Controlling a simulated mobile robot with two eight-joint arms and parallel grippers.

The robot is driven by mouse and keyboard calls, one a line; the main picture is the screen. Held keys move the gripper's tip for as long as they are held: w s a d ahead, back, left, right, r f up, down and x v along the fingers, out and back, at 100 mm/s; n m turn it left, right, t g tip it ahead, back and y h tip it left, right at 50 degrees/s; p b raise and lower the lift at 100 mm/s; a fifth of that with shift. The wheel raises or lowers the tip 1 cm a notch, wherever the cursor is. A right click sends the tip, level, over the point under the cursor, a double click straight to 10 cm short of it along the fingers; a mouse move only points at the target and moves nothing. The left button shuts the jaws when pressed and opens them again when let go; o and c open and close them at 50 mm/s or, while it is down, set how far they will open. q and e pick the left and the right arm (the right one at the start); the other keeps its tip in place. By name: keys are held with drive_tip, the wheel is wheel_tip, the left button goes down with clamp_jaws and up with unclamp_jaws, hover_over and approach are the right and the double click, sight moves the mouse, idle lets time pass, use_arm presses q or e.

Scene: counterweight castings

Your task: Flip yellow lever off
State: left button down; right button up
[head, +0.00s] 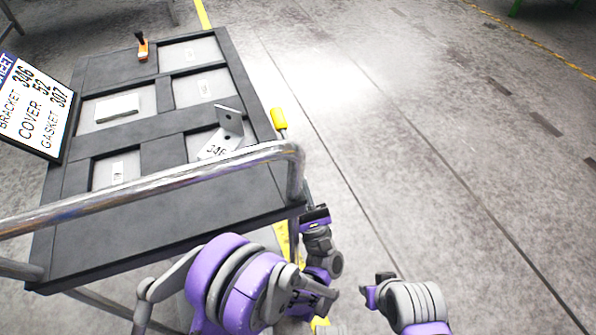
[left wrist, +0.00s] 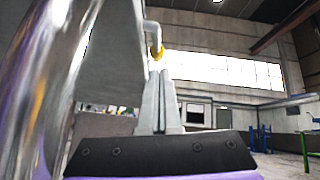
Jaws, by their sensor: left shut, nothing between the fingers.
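The yellow lever (head: 279,120) sticks out at the right side edge of the cart's tray. In the left wrist view its yellow grip (left wrist: 155,52) hangs on a bent grey rod, just beyond my fingertips. My left gripper (head: 314,213) is below the rail's corner, nearer to me than the lever. In the left wrist view its two grey fingers (left wrist: 160,85) are together, empty, and appear apart from the lever. My right gripper (head: 375,290) is at the lower right, away from the cart; its fingers are too unclear to judge.
A chrome rail (head: 150,190) crosses the cart's near side and passes close left of my left gripper. The dark tray (head: 150,235) holds a bracket (head: 228,125), a pale block (head: 117,108) and an orange-black upright piece (head: 142,47). A sign (head: 35,105) stands left. Floor right is clear.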

sight(286, 136)
use_arm(q)
drive_tip(key=f, duration=0.1)
drive_tip(key=f+g+h, duration=0.1)
drive_tip(key=f+g, duration=0.1)
drive_tip(key=f, duration=0.1)
drive_tip(key=shift+w+d+h+p, duration=0.3)
drive_tip(key=shift+p, duration=0.1)
drive_tip(key=x, duration=0.3)
drive_tip(key=s+r+x, duration=0.1)
drive_tip(key=x, duration=0.3)
drive_tip(key=r+x, duration=0.1)
drive_tip(key=x, duration=0.3)
drive_tip(key=shift+s, duration=0.3)
drive_tip(key=shift+s+a+r, duration=0.1)
drive_tip(key=shift+s+r, duration=0.1)
drive_tip(key=shift+r, duration=0.25)
